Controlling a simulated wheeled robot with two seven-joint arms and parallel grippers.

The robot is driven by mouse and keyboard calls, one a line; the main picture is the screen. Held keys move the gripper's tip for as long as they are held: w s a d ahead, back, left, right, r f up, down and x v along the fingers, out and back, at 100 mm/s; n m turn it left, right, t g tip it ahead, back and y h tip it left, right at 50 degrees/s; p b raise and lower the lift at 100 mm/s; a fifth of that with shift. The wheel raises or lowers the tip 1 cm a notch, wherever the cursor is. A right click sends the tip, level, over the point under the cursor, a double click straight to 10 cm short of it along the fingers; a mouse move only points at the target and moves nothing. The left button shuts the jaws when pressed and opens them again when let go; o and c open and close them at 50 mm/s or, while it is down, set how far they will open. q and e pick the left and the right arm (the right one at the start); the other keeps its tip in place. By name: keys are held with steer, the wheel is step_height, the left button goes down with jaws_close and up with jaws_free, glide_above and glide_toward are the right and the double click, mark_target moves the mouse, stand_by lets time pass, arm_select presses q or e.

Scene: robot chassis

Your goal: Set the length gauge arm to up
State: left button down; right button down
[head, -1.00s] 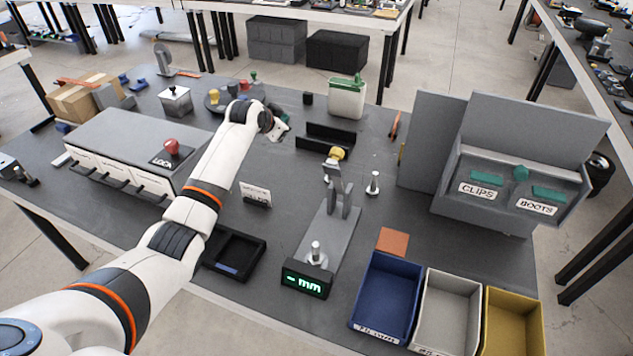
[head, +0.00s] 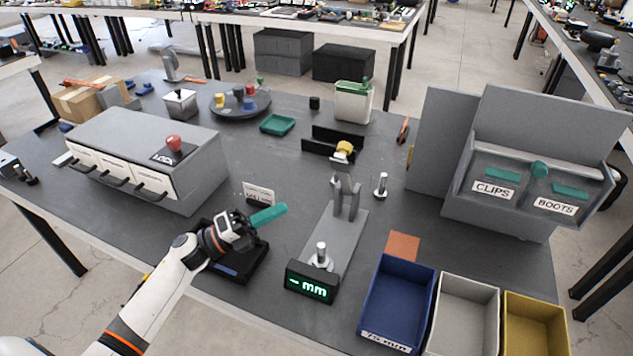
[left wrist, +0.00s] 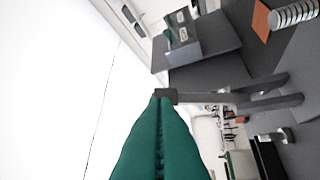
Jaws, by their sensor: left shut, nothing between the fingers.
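The length gauge (head: 335,235) stands on the table at centre, with a grey base, two upright posts and a front display (head: 311,286) reading "-- mm". Its grey arm (head: 344,172) rises from between the posts, near a yellow knob (head: 345,148); its exact tilt is hard to tell. In the left wrist view, the arm (left wrist: 205,97) extends from the posts towards the picture's left, its end block overlapping my fingertips; contact cannot be told. My left gripper (head: 283,209), with teal fingers, is shut and empty, left of the gauge and apart from it in the head view. My right gripper is not in view.
A metal pin (head: 320,257) stands on the gauge base; another (head: 381,186) stands right of it. A black tray (head: 250,268) lies under my left gripper. Blue (head: 370,325), white and yellow bins line the front right. A grey drawer cabinet (head: 205,165) stands left.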

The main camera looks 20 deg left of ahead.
mark_target(331, 161)
arm_select(q)
steer(key=shift+w+a+r+p+x, duration=0.25)
steer(key=shift+p+x, duration=0.6)
steer(key=shift+x, duration=1.3)
steer(key=shift+w+a+r+p+x, duration=0.1)
steer(key=shift+w+a+p+x, duration=0.5)
steer(key=shift+x, duration=1.5)
steer(key=shift+w+a+r+p+x, duration=0.1)
steer(key=shift+p+x, duration=0.95)
steer(key=shift+x, duration=1.1)
steer(key=shift+w+r+n+y+p, duration=0.5)
steer(key=shift+w+r+p, duration=0.4)
steer(key=shift+p, duration=0.25)
steer(key=shift+w+n+y, duration=0.3)
steer(key=shift+w+n, duration=0.15)
steer(key=shift+n, duration=0.05)
steer(key=shift+f, duration=0.15)
